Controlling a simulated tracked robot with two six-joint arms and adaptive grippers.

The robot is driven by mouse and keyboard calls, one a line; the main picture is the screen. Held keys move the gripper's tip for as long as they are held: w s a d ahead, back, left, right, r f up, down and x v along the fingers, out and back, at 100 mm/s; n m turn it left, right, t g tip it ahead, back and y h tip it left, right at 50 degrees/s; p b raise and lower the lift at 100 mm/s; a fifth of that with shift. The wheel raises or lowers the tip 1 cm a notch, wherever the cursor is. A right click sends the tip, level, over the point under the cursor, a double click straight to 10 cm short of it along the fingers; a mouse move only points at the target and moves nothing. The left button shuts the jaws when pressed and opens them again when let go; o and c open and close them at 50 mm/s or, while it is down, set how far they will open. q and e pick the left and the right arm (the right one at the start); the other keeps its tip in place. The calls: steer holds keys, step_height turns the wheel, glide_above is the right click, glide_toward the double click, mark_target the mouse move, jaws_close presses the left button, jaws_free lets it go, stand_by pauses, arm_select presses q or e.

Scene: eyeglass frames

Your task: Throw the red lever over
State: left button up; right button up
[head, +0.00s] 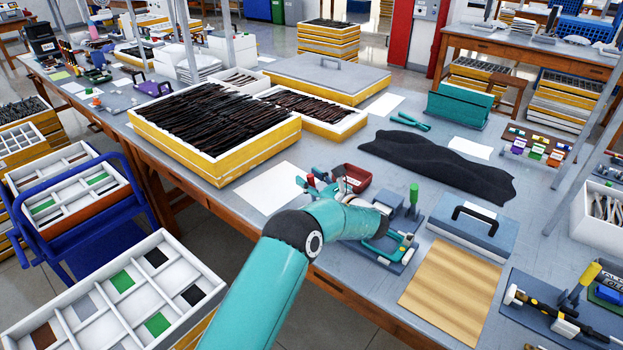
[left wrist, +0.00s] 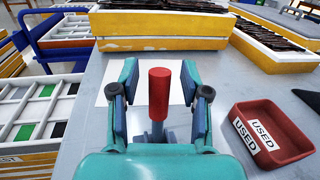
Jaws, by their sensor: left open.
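The red lever (left wrist: 158,93) is an upright red cylinder on a thin dark stem in the left wrist view. My left gripper (left wrist: 160,76) is open, with one teal finger on each side of the lever and a visible gap on both sides. In the head view, the lever's red grip (head: 311,181) shows small beside my left gripper (head: 317,187), partly hidden by it. The lever's base is mostly hidden behind my gripper. My right gripper is in neither view.
A red bin (left wrist: 275,138) labelled USED stands right of the lever. Yellow-sided trays of dark frames (head: 215,140) stand behind. White paper (head: 266,188) lies beyond.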

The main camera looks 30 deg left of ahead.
arm_select(q)
jaws_close()
stand_by(0.3)
